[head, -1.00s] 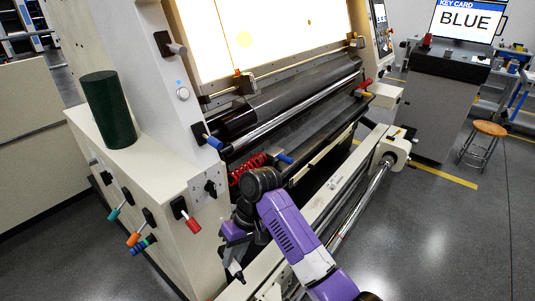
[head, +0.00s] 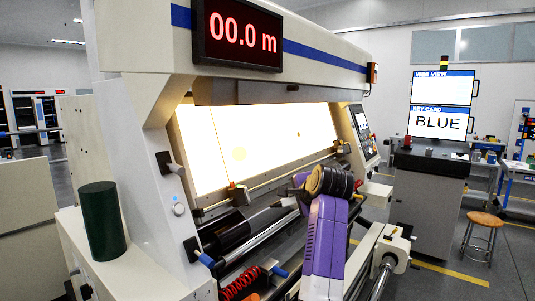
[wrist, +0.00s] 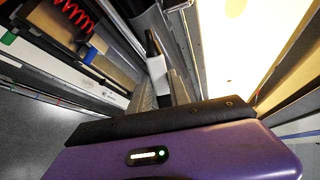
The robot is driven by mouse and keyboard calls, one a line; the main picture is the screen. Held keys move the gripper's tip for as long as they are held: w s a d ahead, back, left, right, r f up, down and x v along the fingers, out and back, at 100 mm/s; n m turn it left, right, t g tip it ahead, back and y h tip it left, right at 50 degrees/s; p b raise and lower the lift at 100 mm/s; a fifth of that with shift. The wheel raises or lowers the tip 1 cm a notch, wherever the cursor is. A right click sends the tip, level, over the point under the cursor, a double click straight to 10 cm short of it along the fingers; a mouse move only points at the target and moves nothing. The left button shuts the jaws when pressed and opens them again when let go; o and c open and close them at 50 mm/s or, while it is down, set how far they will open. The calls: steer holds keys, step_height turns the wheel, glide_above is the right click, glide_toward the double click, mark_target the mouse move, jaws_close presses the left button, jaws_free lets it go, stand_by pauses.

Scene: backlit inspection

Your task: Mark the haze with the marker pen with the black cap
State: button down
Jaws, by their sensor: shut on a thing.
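The haze (head: 240,154) is a faint yellowish round patch on the lower left of the bright backlit panel. In the wrist view a pale yellow patch (wrist: 235,8) shows at the top. My gripper (head: 290,201) is in front of the panel's lower edge, below and right of the haze and apart from it. It is shut on the marker pen, whose black cap (wrist: 153,44) and white body (wrist: 157,68) show in the wrist view. In the head view the pen (head: 266,215) points left; my arm partly hides the jaws.
The panel's lower rail (head: 285,180) carries small clamps. Rollers (head: 272,234) and a red coiled hose (head: 240,285) lie below. A dark green cylinder (head: 102,222) stands on the left cabinet. A screen (head: 440,123) at right reads BLUE; the red display (head: 240,35) reads 00.0 m.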

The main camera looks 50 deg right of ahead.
steer(key=s+d+r+m+g+h, duration=0.3)
steer(key=s+d+r+m+h, duration=0.3)
steer(key=s+d+r+h, duration=0.3)
steer(key=shift+s+d+r+m+h, duration=0.2)
steer(key=shift+d+r+m+h, duration=0.15)
steer(key=shift+d+r, duration=0.4)
steer(key=shift+d, duration=0.1)
